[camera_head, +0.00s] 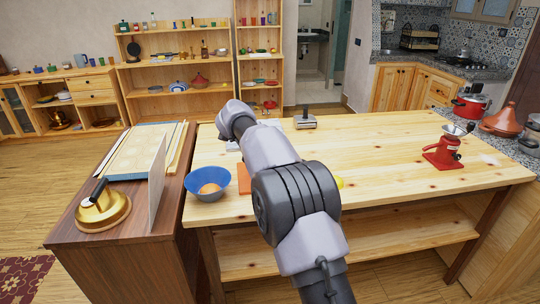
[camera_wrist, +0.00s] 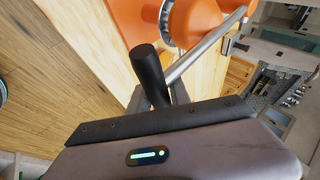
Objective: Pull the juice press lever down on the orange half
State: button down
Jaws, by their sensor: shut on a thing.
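The juice press (camera_wrist: 192,20) is orange and fills the top of the wrist view. Its lever (camera_wrist: 205,45) is a silver rod that slants down to a black grip (camera_wrist: 148,72). My gripper (camera_wrist: 165,97) is shut on the lever at its black grip. In the head view only an orange part of the press (camera_head: 243,179) shows at the left of my arm, which hides the rest. My gripper is also hidden there behind the arm. I cannot make out an orange half under the press in either view.
A blue bowl (camera_head: 208,184) with something orange in it stands at the table's left. A yellow thing (camera_head: 339,182) peeks out right of my arm. A red grinder (camera_head: 443,152) stands at the right. The table (camera_head: 390,145) is clear between them.

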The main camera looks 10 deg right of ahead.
jog(key=shift+w+a+r, duration=0.1)
jog(key=shift+a+r, duration=0.05)
jog(key=shift+a, duration=0.2)
dwell(0.3)
jog(key=c, duration=1.3)
grip_release()
jog(key=shift+w, duration=0.15)
jog(key=shift+c, duration=0.2)
jog(key=shift+o, duration=0.7)
jog(key=shift+w+a+f, duration=0.1)
jog(key=shift+w+f, duration=0.1)
jog(key=shift+f, duration=0.15)
jog(key=s+a+r+b, duration=0.2)
jog(key=s+a+b, duration=0.1)
jog(key=s, duration=0.6)
jog(key=s+a+r+b, duration=0.2)
jog(key=s+a+b, duration=0.2)
jog(key=s, duration=0.4)
jog(key=shift+s+a+r, duration=0.3)
jog(key=shift+s, duration=0.1)
